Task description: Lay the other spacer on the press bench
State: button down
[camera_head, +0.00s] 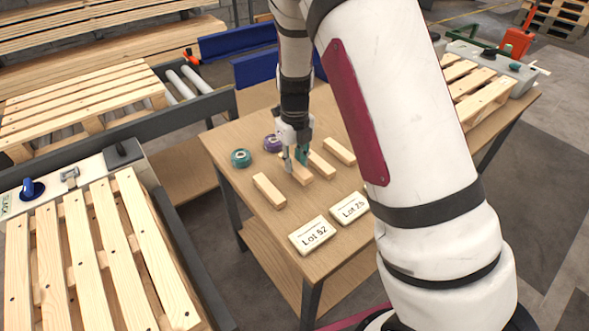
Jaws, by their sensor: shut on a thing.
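Several pale wooden spacer blocks lie on the middle table (222,141). One spacer (269,190) is at the left of the row, one (321,165) is just right of my gripper, and one (339,151) is at the right. My gripper (302,157) points down and is shut on another spacer (302,176) between them, at or just above the tabletop. Its fingers cover part of that block. No bench is readably marked as the press bench. A bench with a grey panel, blue knob and pallet (92,235) is at left. Another bench (522,99) is at right.
A teal tape roll (241,158) and a purple roll (272,142) sit left of my gripper. Cards reading Lot 52 (312,235) and Lot 75 (349,207) lie at the table's front. My arm hides the table's right part. A pallet (478,88) lies on the right bench.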

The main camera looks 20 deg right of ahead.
aim_at(295, 165)
jog(key=shift+f, duration=1.6)
jog(key=shift+f, duration=0.15)
jog(key=c, duration=1.3)
grip_release()
jog(key=shift+c, duration=0.2)
